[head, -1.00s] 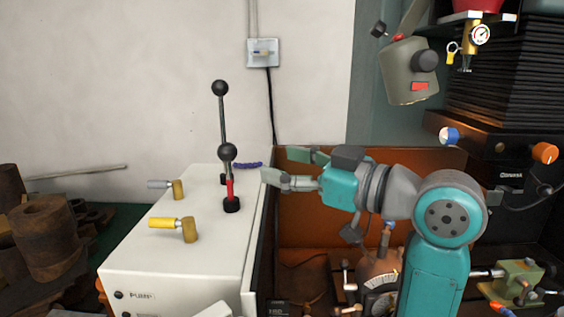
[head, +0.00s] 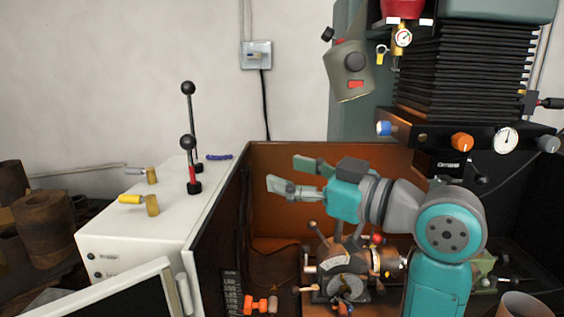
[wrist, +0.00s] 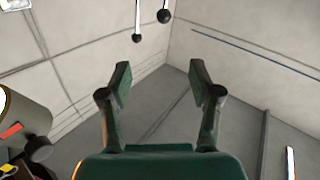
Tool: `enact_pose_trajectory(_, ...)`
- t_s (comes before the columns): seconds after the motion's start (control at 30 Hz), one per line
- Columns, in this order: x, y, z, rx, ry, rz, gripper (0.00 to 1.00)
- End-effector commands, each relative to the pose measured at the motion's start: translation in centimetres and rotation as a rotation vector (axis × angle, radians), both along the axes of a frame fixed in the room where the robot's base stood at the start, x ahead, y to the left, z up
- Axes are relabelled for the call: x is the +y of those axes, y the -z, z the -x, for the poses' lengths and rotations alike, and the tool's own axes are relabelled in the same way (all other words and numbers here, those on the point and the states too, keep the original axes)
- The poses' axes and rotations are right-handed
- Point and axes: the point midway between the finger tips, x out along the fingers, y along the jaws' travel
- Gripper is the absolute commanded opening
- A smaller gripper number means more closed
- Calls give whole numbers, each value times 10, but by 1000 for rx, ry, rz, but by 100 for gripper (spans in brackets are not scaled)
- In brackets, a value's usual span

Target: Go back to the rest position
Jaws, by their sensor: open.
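My gripper (head: 287,175) is open and empty in the head view, raised above the brown-walled machine tray and pointing left. It is to the right of the white pump cabinet (head: 150,215) and its black-knobbed levers (head: 190,145), apart from them. In the wrist view my gripper (wrist: 160,82) shows its two fingers spread with nothing between them, against bare walls. Below the gripper, the indexing chuck (head: 345,270) sits in the tray; my arm stands in front of its right side.
A grey control box (head: 350,70) hangs at the upper middle. A machine column with black bellows (head: 450,75) and a dial panel (head: 465,137) stand at the right. A screen-like panel (head: 125,295) is at the lower left.

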Motion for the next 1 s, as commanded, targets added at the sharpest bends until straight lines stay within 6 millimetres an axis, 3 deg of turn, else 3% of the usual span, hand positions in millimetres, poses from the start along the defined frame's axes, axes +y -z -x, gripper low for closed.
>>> enact_pose_trajectory(0.27, -6, 32, -8, 45, 45, -49, 63)
enact_pose_trajectory(0.47, -14, 68, -15, 90, 99, -99, 63)
enact_pose_trajectory(0.77, -37, 166, -15, 196, 251, -206, 63)
enact_pose_trajectory(1.0, -61, 248, 4, 267, 393, -270, 63)
